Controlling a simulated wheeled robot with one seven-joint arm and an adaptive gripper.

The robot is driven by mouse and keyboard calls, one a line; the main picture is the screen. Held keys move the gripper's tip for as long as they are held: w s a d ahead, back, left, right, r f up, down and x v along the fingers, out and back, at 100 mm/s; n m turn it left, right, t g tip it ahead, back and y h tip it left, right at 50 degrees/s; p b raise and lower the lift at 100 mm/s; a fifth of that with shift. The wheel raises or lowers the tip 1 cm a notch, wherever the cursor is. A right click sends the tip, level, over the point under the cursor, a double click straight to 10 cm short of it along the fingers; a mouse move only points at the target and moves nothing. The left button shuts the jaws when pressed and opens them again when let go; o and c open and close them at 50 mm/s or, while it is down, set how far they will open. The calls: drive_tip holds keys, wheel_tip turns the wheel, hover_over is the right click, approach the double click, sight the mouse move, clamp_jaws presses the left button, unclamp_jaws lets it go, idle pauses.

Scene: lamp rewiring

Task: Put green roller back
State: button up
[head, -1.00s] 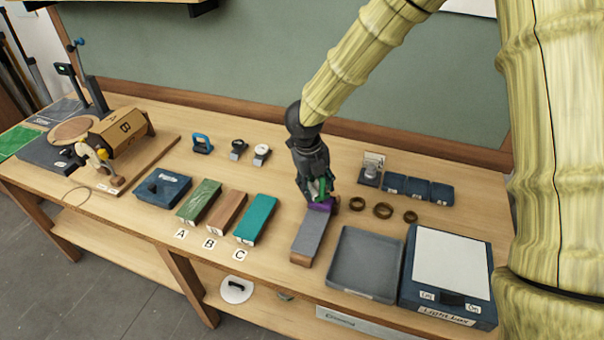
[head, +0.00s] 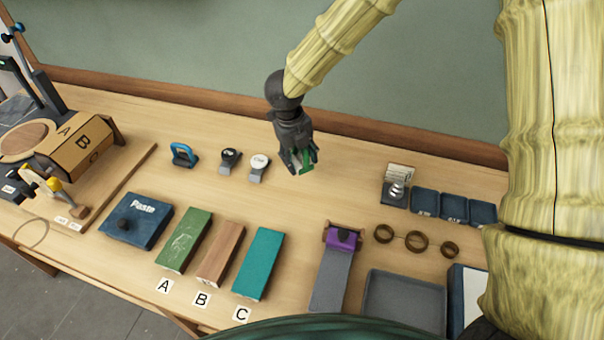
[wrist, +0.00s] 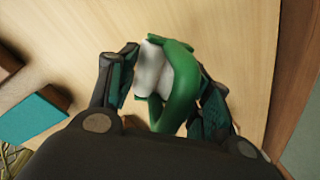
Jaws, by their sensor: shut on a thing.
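My gripper (head: 297,168) is shut on the green roller (wrist: 182,85), which has a green curved handle and a white part between the fingers. In the head view only a small green piece of it (head: 306,161) shows between the fingers. In the wrist view bare wood lies beneath the held roller. The height above the bench is hard to tell.
A grey block with a purple clamp-like piece (head: 343,236) lies front right. A grey tray (head: 405,300), brown rings (head: 417,241) and dark blue boxes (head: 454,207) are further right. Blocks A, B, C (head: 222,252) and a Paste box (head: 137,222) are at front left.

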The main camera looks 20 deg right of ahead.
sight(307, 184)
drive_tip(key=shift+s+d+f+p, duration=0.15)
drive_tip(key=shift+s+d+f, duration=0.15)
drive_tip(key=shift+s+f, duration=0.15)
drive_tip(key=shift+s+d+f+p, duration=0.15)
drive_tip(key=shift+s+d+f, duration=0.15)
drive_tip(key=shift+f, duration=0.2)
drive_tip(key=shift+w+d+f, duration=0.2)
drive_tip(key=shift+w+f, duration=0.05)
drive_tip(key=shift+f, duration=0.3)
drive_tip(key=shift+w+d+f, duration=0.2)
drive_tip(key=shift+w+f, duration=0.05)
drive_tip(key=shift+f, duration=0.3)
drive_tip(key=shift+w+f, duration=0.25)
drive_tip(key=shift+f, duration=0.05)
drive_tip(key=shift+s+a+f+p, duration=0.2)
drive_tip(key=shift+s+f+p, duration=0.2)
drive_tip(key=shift+f, duration=0.1)
drive_tip(key=shift+d+f, duration=0.1)
drive_tip(key=shift+f, duration=0.8)
drive_tip(key=shift+w+f, duration=0.25)
drive_tip(key=shift+s+r, duration=0.1)
drive_tip(key=shift+s, duration=0.1)
